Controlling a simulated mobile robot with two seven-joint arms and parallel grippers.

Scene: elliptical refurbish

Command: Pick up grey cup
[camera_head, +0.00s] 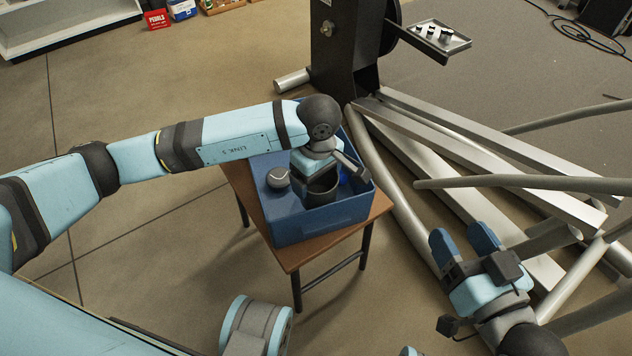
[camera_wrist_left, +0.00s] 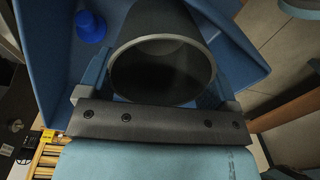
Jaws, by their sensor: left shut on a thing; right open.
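The grey cup (camera_head: 322,190) is inside the blue bin (camera_head: 312,228) on the small table. In the left wrist view the cup (camera_wrist_left: 165,72) is large, its pale round rim facing the camera and its inside dark. My left gripper (camera_head: 316,172) reaches down into the bin and is shut on the cup, with one finger on each side of it. The gripper hides part of the cup in the head view, and whether it touches the bin floor cannot be told. My right gripper (camera_head: 463,244) is open and empty, right of the table.
A dark round item with a pale top (camera_head: 277,180) sits in the bin left of the cup. A small blue object (camera_wrist_left: 90,27) lies beside the cup. The brown table (camera_head: 293,258) is narrow. A metal frame (camera_head: 470,150) fills the right side.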

